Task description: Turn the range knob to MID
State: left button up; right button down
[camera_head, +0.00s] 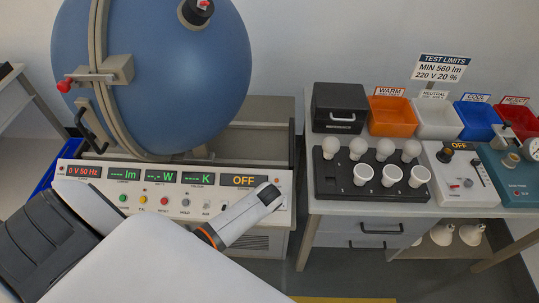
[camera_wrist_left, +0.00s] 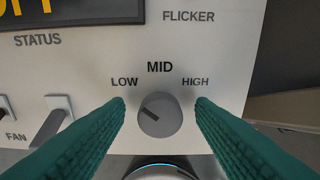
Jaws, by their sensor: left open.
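The range knob (camera_wrist_left: 160,115) is a round grey knob on the white front panel, with LOW, MID and HIGH printed around its upper side. Its dark pointer mark slants to the upper left, toward LOW. My left gripper (camera_wrist_left: 160,108) is open, with one teal finger on each side of the knob and a visible gap to it on both sides. In the head view, my left gripper (camera_head: 268,194) is at the right end of the instrument panel (camera_head: 112,201), and it hides the knob there.
A big blue sphere (camera_head: 165,70) stands behind the panel. To the right, a table holds a black bulb rack (camera_head: 330,186), coloured bins and a white box with an OFF display (camera_head: 460,146).

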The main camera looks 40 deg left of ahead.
pick_arm(q)
jog(key=c, duration=1)
jog(key=shift+o, duration=0.2)
jog(key=shift+r, duration=0.1)
